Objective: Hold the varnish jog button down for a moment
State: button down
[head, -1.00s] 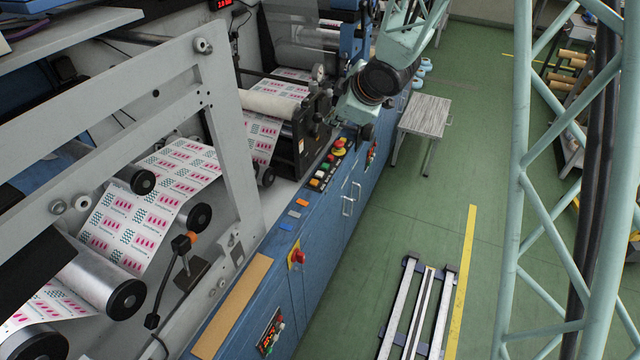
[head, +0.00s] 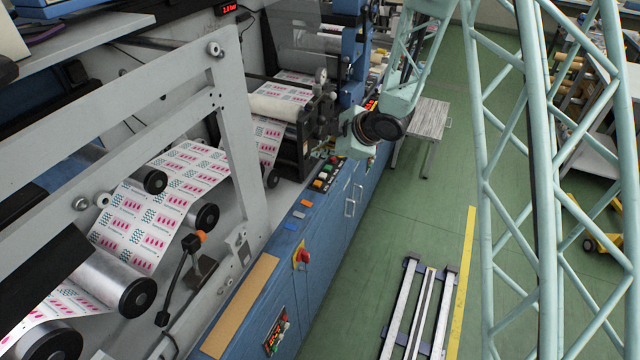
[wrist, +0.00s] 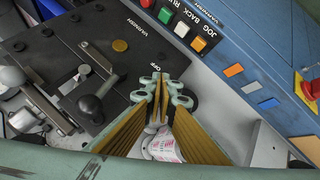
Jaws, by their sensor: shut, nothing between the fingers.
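The control strip on the blue cabinet shows in the wrist view with a row of red, green (wrist: 165,15), white (wrist: 181,28) and orange buttons. The orange button (wrist: 198,44) sits beside the word JOG, so it appears to be the jog button. The same button row (head: 324,177) shows small in the head view. My gripper (wrist: 160,84) is shut and empty in the wrist view. In the picture its fingertips lie below and left of the orange button, apart from it. In the head view the fingertips cannot be made out.
Orange and blue tabs (wrist: 233,70) lie along the cabinet top. A red rotary switch (head: 303,257) is on the cabinet's front. A black block with levers (wrist: 85,65) and a brass-coloured disc (wrist: 120,45) stands left. The printed web (head: 180,180) runs over rollers.

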aim_at(318, 184)
jog(key=shift+s+a+f, duration=0.15)
jog(key=shift+a+f, duration=0.1)
jog(key=shift+f, duration=0.15)
jog(key=shift+f, duration=0.25)
jog(key=shift+f+b, duration=3.2)
jog(key=shift+f, duration=0.9)
